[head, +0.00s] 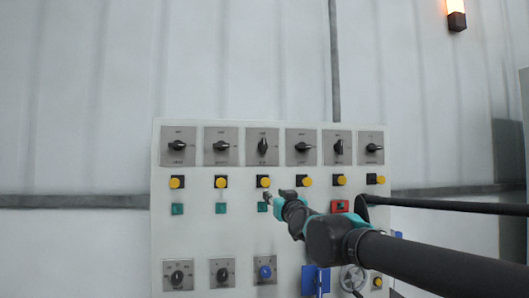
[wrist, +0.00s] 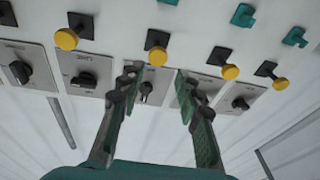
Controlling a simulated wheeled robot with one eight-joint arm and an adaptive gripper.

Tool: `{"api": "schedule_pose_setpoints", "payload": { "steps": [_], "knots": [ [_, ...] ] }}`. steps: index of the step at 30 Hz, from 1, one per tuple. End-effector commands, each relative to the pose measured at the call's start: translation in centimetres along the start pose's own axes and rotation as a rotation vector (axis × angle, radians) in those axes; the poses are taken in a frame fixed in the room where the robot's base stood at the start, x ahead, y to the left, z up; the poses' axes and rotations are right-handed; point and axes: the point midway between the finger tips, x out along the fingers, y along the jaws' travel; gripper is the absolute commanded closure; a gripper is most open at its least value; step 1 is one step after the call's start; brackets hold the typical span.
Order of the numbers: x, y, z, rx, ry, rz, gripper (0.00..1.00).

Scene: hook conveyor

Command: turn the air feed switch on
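A row of rotary switches with black handles on grey plates runs along the top of a white panel (head: 240,238). Their labels are too small to read, so I cannot tell which is the air feed switch. The third switch from the left (head: 263,145) has its handle upright. In the wrist view, seen roughly upside down, a switch with its handle along the plate (wrist: 146,92) shows between my fingers. My gripper (wrist: 158,76) is open and empty, with its fingertips apart on either side of that switch. In the head view my gripper (head: 268,199) is below the third switch.
Yellow buttons (head: 221,182) and green buttons (head: 220,208) sit in rows below the switches. A red switch (head: 340,206), a blue knob (head: 265,272) and a gauge (head: 352,278) are lower down. An orange lamp (head: 456,14) is lit on the wall.

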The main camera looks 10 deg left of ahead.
Motion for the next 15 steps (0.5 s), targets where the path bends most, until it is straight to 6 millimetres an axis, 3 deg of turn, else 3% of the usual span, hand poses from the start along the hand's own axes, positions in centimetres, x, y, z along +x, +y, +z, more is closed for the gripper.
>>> {"api": "schedule_pose_setpoints", "payload": {
  "steps": [1,3,6,9,15],
  "knots": [
    [0.4,-0.7,-3.1,0.004,0.058,0.013,0.66],
    [0.5,-0.8,-6.8,0.007,0.128,0.042,0.66],
    [0.4,-0.9,-10.1,0.011,0.191,0.075,0.66],
    [0.4,-0.8,-11.6,0.012,0.220,0.094,0.66],
    [1.9,-0.5,-12.2,0.012,0.226,0.099,0.66]
  ]
}}
